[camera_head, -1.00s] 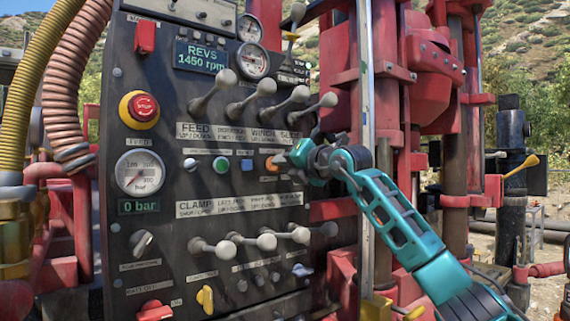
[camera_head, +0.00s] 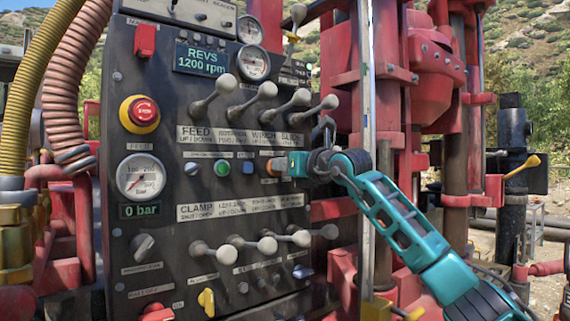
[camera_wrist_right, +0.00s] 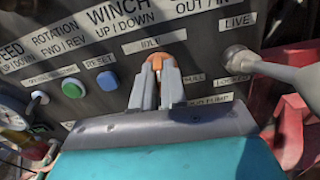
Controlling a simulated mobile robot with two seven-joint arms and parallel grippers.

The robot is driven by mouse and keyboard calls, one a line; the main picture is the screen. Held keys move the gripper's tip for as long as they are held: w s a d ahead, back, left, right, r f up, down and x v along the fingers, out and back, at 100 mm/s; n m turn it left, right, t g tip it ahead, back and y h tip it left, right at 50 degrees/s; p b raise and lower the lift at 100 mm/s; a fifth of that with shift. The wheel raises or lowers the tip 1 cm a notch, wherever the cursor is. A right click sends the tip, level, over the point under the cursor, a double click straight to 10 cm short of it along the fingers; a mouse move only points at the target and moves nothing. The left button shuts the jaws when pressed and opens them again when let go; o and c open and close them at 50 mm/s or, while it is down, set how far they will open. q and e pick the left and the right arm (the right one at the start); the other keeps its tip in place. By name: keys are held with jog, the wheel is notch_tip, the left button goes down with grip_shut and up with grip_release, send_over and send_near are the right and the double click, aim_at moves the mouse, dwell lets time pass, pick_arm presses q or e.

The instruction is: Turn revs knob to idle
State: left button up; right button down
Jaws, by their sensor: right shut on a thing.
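The orange revs knob (camera_head: 273,167) sits on the dark control panel, at the right end of the row of buttons. My right gripper (camera_head: 284,167) is at the knob, its fingers shut on it. In the right wrist view the two grey fingers (camera_wrist_right: 158,84) hold the orange knob (camera_wrist_right: 157,62) between them, below the "IDLE" label (camera_wrist_right: 150,42). A label ending in "FULL" lies to the right of the fingers. The display (camera_head: 201,60) reads REVS 1200 rpm. My left gripper is not in view.
Several grey-knobbed levers (camera_head: 264,90) stick out above the gripper, and more (camera_head: 267,245) below it. One lever (camera_wrist_right: 245,58) reaches close on the right in the wrist view. A red stop button (camera_head: 140,112) sits at upper left. Red machinery stands to the right.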

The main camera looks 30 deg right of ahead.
jog(key=shift+r+n, duration=0.1)
jog(key=shift+n, duration=0.5)
jog(key=c, duration=1.2)
grip_release()
jog(key=s+b, duration=0.1)
jog(key=s, duration=0.3)
jog(key=s+b, duration=0.1)
jog(key=s, duration=0.3)
jog(key=s+d+b, duration=0.1)
jog(key=s+b, duration=0.1)
jog(key=s, duration=0.2)
jog(key=shift+s, duration=0.4)
